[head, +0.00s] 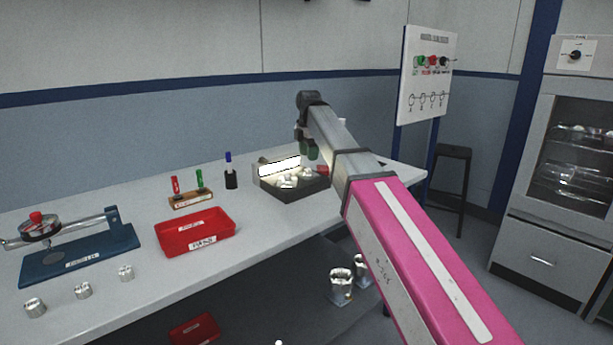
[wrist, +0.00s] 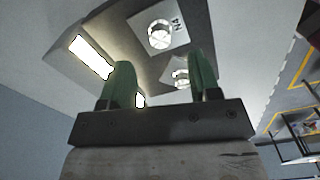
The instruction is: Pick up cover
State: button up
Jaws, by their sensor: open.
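No part is marked as the cover, so I cannot tell which one it is. Small shiny metal parts (head: 288,181) sit in a dark, lit box (head: 285,193) on the bench. In the wrist view, one round metal part (wrist: 160,36) lies on a pale plate with dark lettering. A second metal part (wrist: 181,78) is partly hidden behind the right finger. My gripper (head: 309,150) is over the back of the box. Its two green fingers (wrist: 162,84) are apart, with nothing held between them.
A red tray (head: 200,246) labelled PASS stands on the bench (head: 272,222) left of the box. Red and green markers in a wooden holder (head: 191,200) and a dark pot (head: 231,181) stand behind it. A blue-based fixture (head: 80,256) and several metal parts (head: 84,290) are at left.

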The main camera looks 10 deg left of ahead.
aim_at(308, 169)
jog(key=shift+s+f, duration=0.1)
jog(key=shift+f, duration=3.05)
jog(key=shift+c, duration=0.4)
jog(key=c, duration=1)
